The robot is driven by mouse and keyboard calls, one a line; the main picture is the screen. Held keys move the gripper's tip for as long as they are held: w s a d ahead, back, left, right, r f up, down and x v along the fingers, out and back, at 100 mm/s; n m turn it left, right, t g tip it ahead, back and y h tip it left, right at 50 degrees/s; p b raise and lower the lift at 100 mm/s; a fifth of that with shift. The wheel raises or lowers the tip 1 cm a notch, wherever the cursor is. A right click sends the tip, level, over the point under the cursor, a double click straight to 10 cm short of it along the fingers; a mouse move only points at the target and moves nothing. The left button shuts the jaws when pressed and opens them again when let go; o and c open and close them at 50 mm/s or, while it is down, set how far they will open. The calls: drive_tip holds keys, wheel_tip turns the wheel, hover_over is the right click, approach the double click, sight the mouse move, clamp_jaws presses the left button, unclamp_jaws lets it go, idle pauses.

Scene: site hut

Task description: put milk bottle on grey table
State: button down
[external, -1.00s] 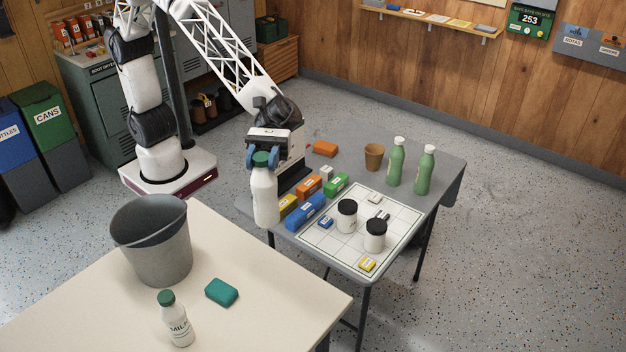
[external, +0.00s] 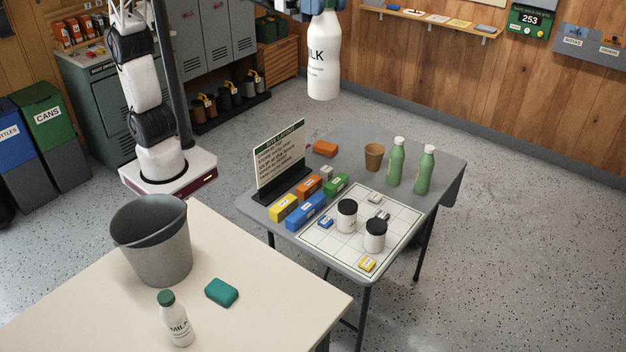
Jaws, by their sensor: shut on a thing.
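A white milk bottle (external: 323,62) hangs upright at the top of the external view. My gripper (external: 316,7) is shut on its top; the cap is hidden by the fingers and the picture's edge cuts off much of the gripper. The bottle is in the air, high above the grey table (external: 449,163) and touching nothing below. A second milk bottle (external: 176,323) with a green cap stands on the cream table (external: 260,318) in front.
The grey table carries a sign (external: 280,158), coloured blocks, a white grid mat (external: 335,261) with two black-lidded jars, a brown cup (external: 374,156) and two green bottles (external: 396,162). Bare tabletop shows near the cup. A grey bucket (external: 155,245) and teal block (external: 221,292) are on the cream table.

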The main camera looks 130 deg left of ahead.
drive_tip(key=a+n+y, duration=0.3)
drive_tip(key=a+y, duration=0.1)
drive_tip(key=a, duration=1.3)
drive_tip(key=s+a+f+y, duration=0.1)
drive_tip(key=s+a+f, duration=0.3)
drive_tip(key=a+f, duration=0.9)
drive_tip(key=s+a+f, duration=0.5)
drive_tip(key=a+f, duration=0.6)
drive_tip(key=a, duration=0.4)
drive_tip(key=s+a+f, duration=1.2)
drive_tip(key=s+f, duration=0.3)
drive_tip(key=f, duration=0.2)
drive_tip(key=s+a+f, duration=0.2)
drive_tip(key=s+f, duration=0.5)
drive_tip(key=s, duration=0.4)
drive_tip(key=s+a+f, duration=0.2)
drive_tip(key=s+f, duration=0.4)
drive_tip(key=s, duration=0.6)
drive_tip(key=shift+s+a+f+t, duration=0.2)
drive_tip(key=shift+f+t, duration=0.1)
drive_tip(key=shift+f, duration=0.1)
drive_tip(key=shift+w, duration=0.1)
